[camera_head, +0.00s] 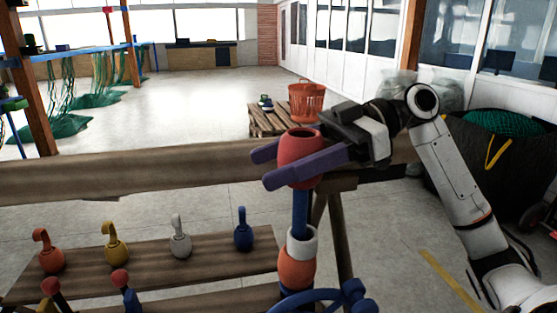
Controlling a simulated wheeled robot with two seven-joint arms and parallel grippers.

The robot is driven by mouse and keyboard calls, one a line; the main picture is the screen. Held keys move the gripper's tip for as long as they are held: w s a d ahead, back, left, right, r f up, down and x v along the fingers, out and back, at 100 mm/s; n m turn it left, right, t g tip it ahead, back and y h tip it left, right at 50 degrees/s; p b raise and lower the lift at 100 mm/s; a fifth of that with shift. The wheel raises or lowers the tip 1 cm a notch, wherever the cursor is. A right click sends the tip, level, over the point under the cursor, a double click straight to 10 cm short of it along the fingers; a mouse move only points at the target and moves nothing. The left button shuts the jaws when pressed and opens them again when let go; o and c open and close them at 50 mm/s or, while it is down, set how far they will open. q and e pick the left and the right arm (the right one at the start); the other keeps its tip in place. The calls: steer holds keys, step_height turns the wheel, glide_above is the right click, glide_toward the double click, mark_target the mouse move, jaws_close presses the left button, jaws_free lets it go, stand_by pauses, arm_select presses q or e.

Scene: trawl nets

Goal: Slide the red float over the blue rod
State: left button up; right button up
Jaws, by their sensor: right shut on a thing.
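The red float (301,146) is a hollow barrel shape with a dark hole showing at its top. My right gripper (268,167) is shut on it, with one purple finger on each side. The blue rod (300,212) stands upright directly below the float. Its upper end is hidden by the float and the near finger, so I cannot tell whether it is inside the hole. A white float (302,242) and an orange float (297,270) sit lower on the rod, above a blue base (310,298). My left gripper is not in view.
A wooden beam (120,172) runs across behind the rod. A low plank bench (205,250) on the left holds several hooked weights, including a yellow one (115,245) and a blue one (243,230). An orange basket (306,103) stands farther back. Open floor lies beyond.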

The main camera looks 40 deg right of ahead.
steer(key=o, duration=1.2)
steer(key=shift+c, duration=0.2)
steer(key=b+v, duration=0.1)
steer(key=v, duration=0.9)
